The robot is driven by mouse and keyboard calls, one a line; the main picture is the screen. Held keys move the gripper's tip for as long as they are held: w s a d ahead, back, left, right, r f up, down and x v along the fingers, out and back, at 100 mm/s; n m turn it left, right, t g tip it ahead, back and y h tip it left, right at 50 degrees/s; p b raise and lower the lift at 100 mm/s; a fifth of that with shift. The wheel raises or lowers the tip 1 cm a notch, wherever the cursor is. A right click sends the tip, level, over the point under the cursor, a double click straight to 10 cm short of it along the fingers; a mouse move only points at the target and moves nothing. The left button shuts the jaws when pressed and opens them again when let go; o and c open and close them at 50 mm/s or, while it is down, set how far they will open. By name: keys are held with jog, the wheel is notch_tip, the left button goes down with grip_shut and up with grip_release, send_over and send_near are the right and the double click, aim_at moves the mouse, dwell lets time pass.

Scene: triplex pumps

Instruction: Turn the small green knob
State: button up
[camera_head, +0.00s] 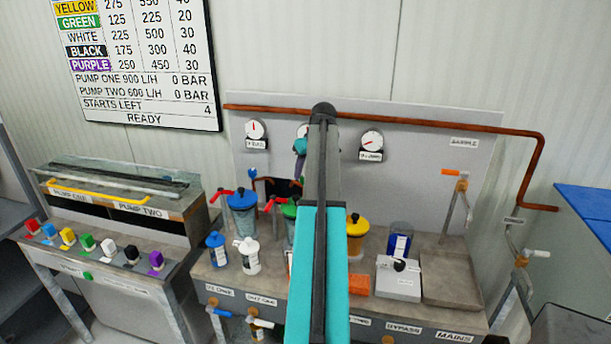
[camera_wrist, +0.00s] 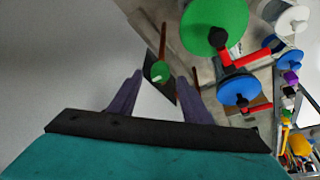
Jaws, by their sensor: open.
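A small round green knob (camera_wrist: 158,71) with a pale mark on it shows in the wrist view, in front of a dark plate (camera_wrist: 153,88). My gripper (camera_wrist: 159,76) is open, with one purple finger on each side of the knob. The knob appears between or just beyond the fingertips; I cannot tell the exact depth, and no contact is visible.
A larger green lid (camera_wrist: 213,25) and a blue lid (camera_wrist: 240,90) with red handles lie right of my gripper. In the head view, a copper pipe (camera_head: 440,124) crosses the panel above the bench. A control box with coloured knobs (camera_head: 87,242) stands left.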

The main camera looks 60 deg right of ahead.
jog(key=b+v, duration=0.2)
jog(key=v, duration=0.9)
jog(key=shift+r, duration=0.15)
jog(key=shift+s, duration=0.1)
